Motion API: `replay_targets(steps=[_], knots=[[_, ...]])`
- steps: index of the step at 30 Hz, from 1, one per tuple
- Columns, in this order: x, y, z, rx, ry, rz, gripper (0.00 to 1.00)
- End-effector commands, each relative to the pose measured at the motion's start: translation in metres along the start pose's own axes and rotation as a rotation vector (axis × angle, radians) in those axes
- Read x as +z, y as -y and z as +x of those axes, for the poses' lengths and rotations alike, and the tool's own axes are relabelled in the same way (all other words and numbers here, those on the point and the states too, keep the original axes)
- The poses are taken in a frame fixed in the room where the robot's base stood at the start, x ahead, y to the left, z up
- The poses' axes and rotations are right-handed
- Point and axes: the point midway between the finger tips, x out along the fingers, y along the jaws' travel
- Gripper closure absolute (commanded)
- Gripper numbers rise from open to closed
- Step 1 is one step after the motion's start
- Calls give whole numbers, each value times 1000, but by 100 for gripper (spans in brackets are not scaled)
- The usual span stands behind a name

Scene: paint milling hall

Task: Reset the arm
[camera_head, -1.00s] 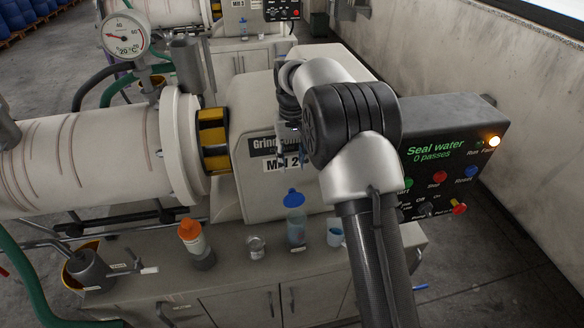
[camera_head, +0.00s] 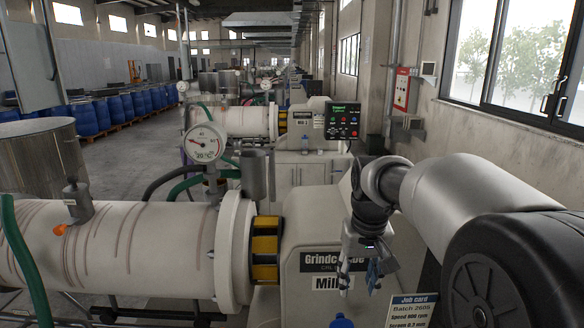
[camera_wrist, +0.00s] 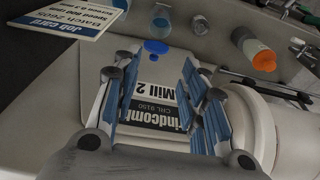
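My gripper (camera_head: 358,270) hangs in front of the grey mill housing (camera_head: 300,240), over the "Mill 2" label, in the head view. In the wrist view my gripper (camera_wrist: 158,80) has its two blue-padded fingers spread apart. Nothing is held between them; the mill label (camera_wrist: 160,110) shows through the gap. My arm reaches in from the right edge of the head view, and its near part hides the lower right.
A job card (camera_head: 410,311) stands right of the gripper. A blue-capped bottle (camera_wrist: 157,46) and an orange-capped bottle (camera_wrist: 264,60) are below. The white mill cylinder (camera_head: 110,245) lies to the left, with a gauge (camera_head: 205,142) above. A wall with windows (camera_head: 520,60) is at right.

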Motion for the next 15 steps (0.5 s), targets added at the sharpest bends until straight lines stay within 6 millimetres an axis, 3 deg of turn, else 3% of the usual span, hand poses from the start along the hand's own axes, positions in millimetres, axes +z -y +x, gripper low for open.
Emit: replay_targets(steps=[3,7,11,15], knots=[[50,0,-23,0,-53,0,61],[106,0,-36,1,-105,1,61],[164,0,-36,1,-156,1,61],[220,-1,-22,1,-208,1,61]])
